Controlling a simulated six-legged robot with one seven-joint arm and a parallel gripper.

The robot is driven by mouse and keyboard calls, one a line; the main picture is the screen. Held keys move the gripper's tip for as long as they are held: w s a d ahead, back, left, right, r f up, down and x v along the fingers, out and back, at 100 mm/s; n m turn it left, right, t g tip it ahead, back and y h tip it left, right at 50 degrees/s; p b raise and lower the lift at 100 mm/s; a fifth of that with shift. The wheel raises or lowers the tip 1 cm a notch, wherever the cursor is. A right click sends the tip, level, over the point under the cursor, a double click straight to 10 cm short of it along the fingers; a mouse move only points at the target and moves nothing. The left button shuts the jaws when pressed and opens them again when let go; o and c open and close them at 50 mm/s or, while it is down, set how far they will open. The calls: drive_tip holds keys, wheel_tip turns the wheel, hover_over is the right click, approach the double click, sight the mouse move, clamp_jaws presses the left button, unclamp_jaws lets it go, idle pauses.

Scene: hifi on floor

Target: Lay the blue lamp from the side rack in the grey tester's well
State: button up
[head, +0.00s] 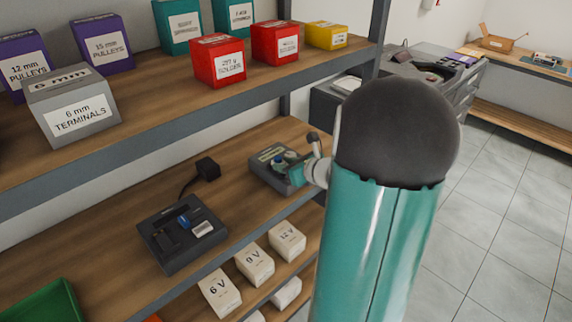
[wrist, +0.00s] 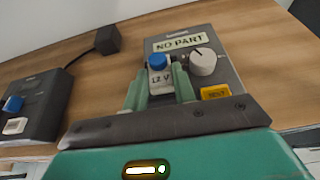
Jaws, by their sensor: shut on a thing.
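The blue lamp (wrist: 158,61) has a blue cap and a pale body marked 12 V. My gripper (wrist: 160,84) is shut on it, one green finger on each side. The grey tester (wrist: 222,72) is behind and below the lamp in the wrist view, with a display reading NO PART, a white knob and a yellow button. In the head view the tester (head: 262,172) stands on the middle shelf, partly hidden by my arm. The tester's well is hidden, so I cannot tell whether the lamp touches it.
A dark unit (head: 183,236) with a blue part and white label stands left along the shelf. A black adapter (head: 207,168) lies behind it. White voltage boxes (head: 254,265) sit below. The upper shelf's edge (head: 200,125) overhangs. Bare wood lies between the two devices.

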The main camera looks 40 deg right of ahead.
drive_tip(key=shift+f, duration=0.1)
idle(0.3)
drive_tip(key=o, duration=1)
drive_tip(key=shift+r, duration=3.5)
